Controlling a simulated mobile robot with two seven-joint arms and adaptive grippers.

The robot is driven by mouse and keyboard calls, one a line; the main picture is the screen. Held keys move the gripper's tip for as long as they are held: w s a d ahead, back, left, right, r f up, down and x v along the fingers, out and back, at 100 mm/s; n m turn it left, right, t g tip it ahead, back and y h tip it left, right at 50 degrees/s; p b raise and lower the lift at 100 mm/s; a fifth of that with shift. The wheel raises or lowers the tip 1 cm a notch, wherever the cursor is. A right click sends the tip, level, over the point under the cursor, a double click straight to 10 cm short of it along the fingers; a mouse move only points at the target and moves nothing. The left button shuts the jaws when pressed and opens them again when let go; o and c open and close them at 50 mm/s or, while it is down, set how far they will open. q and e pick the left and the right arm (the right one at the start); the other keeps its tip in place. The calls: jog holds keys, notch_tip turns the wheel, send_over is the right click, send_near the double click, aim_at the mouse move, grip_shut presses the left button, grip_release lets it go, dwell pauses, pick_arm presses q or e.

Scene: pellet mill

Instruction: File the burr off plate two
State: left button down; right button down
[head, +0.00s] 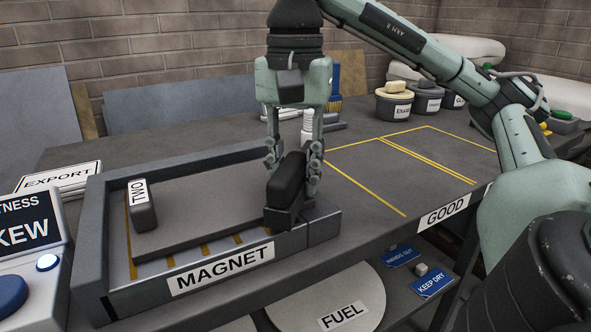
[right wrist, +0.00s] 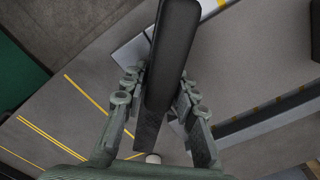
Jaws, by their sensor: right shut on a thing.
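My right gripper (head: 293,170) points down at the right end of the MAGNET tray (head: 128,300). It is shut on a black, rounded, block-like tool (head: 284,212), seemingly the file, which also shows between the fingers in the right wrist view (right wrist: 172,55). A grey flat plate (head: 205,196) lies in the tray, with a dark block marked TWO (head: 143,210) at its left end. The tool is over the plate's right end; I cannot tell whether they touch. The burr cannot be made out. My left gripper is not in view.
A control box (head: 22,270) with a blue button stands left of the tray, beside an EXPORT sign (head: 60,178). The yellow-lined GOOD area (head: 400,165) on the right is clear. Tubs (head: 394,105) and a blue brush (head: 335,82) stand behind.

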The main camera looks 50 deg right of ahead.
aim_at(287, 167)
jog(key=shift+s+a, duration=0.45)
jog(key=shift+a, duration=0.35)
jog(key=shift+s+a, duration=0.4)
jog(key=shift+a, duration=0.4)
jog(key=shift+d, duration=0.1)
jog(key=shift+w+d+p, duration=0.3)
jog(key=shift+w+d, duration=0.05)
jog(key=shift+d, duration=0.25)
jog(key=shift+w+d, duration=0.3)
jog(key=shift+d, duration=0.3)
jog(key=shift+w+d, duration=0.3)
jog(key=shift+d, duration=0.25)
jog(key=shift+a+p, duration=0.5)
jog(key=shift+a, duration=1.9)
jog(key=shift+w, duration=0.1)
jog(key=shift+w+d, duration=0.3)
jog(key=shift+d, duration=0.3)
jog(key=shift+w+d, duration=0.3)
jog(key=shift+d, duration=0.35)
jog(key=shift+w+d, duration=0.3)
jog(key=shift+d, duration=0.3)
